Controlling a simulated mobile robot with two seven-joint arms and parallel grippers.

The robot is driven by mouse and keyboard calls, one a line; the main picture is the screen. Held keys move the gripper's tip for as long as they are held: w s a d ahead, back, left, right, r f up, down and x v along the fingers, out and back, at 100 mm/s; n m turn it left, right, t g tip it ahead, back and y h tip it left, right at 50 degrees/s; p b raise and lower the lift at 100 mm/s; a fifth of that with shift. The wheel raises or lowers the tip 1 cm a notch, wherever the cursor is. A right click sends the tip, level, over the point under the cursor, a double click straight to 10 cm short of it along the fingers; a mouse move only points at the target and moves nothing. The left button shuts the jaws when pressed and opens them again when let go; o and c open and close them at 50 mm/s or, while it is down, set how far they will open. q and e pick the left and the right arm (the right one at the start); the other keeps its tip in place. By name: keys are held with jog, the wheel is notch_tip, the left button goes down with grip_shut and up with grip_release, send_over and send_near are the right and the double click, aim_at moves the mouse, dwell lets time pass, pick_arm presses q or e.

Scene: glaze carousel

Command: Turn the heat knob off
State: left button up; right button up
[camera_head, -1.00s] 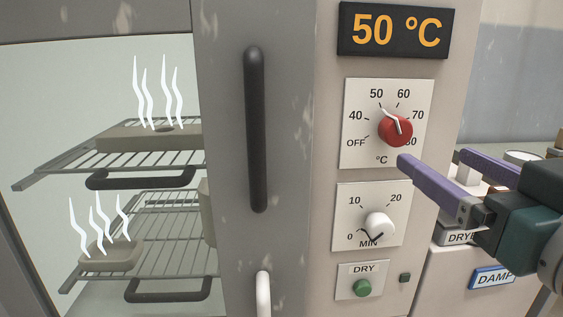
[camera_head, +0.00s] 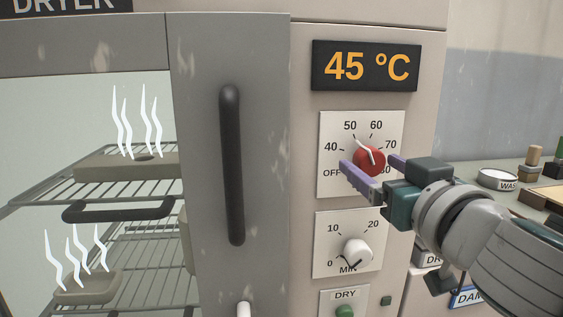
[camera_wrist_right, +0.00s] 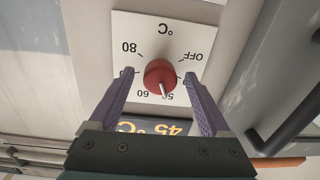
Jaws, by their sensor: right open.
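The red heat knob (camera_head: 369,161) sits on a white dial plate (camera_head: 333,122) on the dryer's front panel. Its white pointer points up-left, close to the 50 mark; it also shows near 50 in the wrist view (camera_wrist_right: 159,74). The display (camera_head: 364,66) above reads 45 °C. My right gripper (camera_head: 367,160) is open in front of the dial, with one purple finger on each side of the knob. In the wrist view my right gripper (camera_wrist_right: 159,73) shows a gap between each finger and the knob. My left gripper is not in view.
Below is a white minute knob (camera_head: 357,251) and a green DRY button (camera_head: 345,312). The dryer door with its dark handle (camera_head: 231,165) is to the left, with steaming pieces on racks behind it. A counter with small items is at the right.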

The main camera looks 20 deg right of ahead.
grip_shut()
dwell(0.5)
jog(key=shift+n, duration=0.6)
jog(key=n+p, duration=0.1)
jog(key=n, duration=0.2)
jog(key=shift+r, duration=0.1)
jog(key=n+p, duration=0.1)
jog(key=n, duration=0.4)
jog(key=shift+n+p, duration=0.3)
jog(key=shift+p, duration=0.05)
jog(key=n+p, duration=0.1)
jog(key=n, duration=0.3)
jog(key=shift+r, duration=0.1)
jog(key=shift+n+g+p, duration=0.3)
jog(key=shift+n+p, duration=0.05)
jog(key=shift+n, duration=1.95)
